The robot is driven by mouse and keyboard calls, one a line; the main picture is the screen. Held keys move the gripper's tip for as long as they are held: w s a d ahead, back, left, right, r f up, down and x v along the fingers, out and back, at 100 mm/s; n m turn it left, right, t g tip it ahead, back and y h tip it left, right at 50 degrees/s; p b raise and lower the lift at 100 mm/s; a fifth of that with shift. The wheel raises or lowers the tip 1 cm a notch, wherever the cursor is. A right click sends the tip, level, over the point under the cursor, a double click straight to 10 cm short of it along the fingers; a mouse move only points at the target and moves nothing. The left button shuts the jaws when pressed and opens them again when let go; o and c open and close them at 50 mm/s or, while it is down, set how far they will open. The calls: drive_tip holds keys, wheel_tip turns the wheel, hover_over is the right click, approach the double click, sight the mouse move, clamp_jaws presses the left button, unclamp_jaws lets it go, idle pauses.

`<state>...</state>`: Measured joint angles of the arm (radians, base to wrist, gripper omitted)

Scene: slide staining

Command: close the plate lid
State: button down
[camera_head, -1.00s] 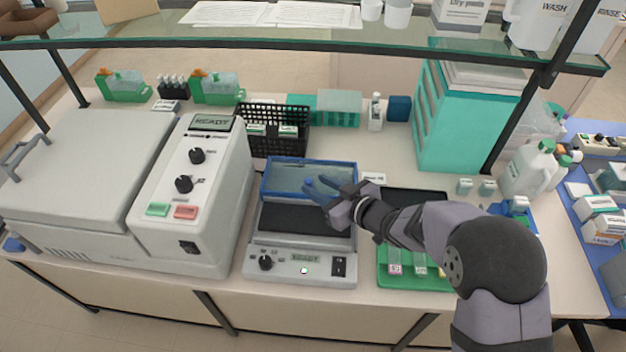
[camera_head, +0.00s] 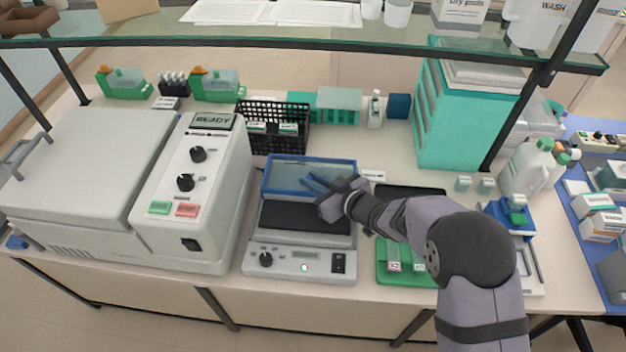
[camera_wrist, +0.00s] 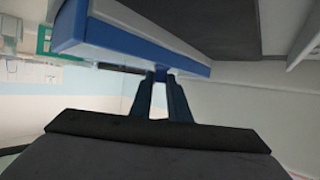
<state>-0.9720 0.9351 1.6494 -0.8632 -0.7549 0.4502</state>
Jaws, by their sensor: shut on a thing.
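The plate lid (camera_head: 308,173), a clear panel in a blue frame, is raised at the back of the hot plate device. The device has a dark plate (camera_head: 300,215) and a grey front panel (camera_head: 298,264) with a knob, a small display and a switch. My gripper (camera_head: 308,183) reaches in from the right at the lid's front. In the wrist view my gripper (camera_wrist: 161,74) is shut on the lid's blue edge (camera_wrist: 120,42). The exact contact is partly hidden by the fingers.
A large grey machine (camera_head: 205,190) with a READY display stands close on the left. A black basket (camera_head: 272,128) is behind the device. A green slide tray (camera_head: 395,275) is on the right under my arm. A glass shelf (camera_head: 300,45) crosses above the bench.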

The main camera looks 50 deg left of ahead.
drive_tip(key=s+d+b, duration=0.2)
drive_tip(key=s+d, duration=0.7)
drive_tip(key=shift+s, duration=0.1)
drive_tip(key=shift+d, duration=0.1)
drive_tip(key=c, duration=1.8)
unclamp_jaws()
drive_tip(key=shift+s, duration=0.1)
drive_tip(key=shift+c, duration=0.2)
drive_tip(key=shift+o, duration=0.9)
drive_tip(key=shift+d, duration=0.15)
drive_tip(key=b+v, duration=0.2)
drive_tip(key=v, duration=0.5)
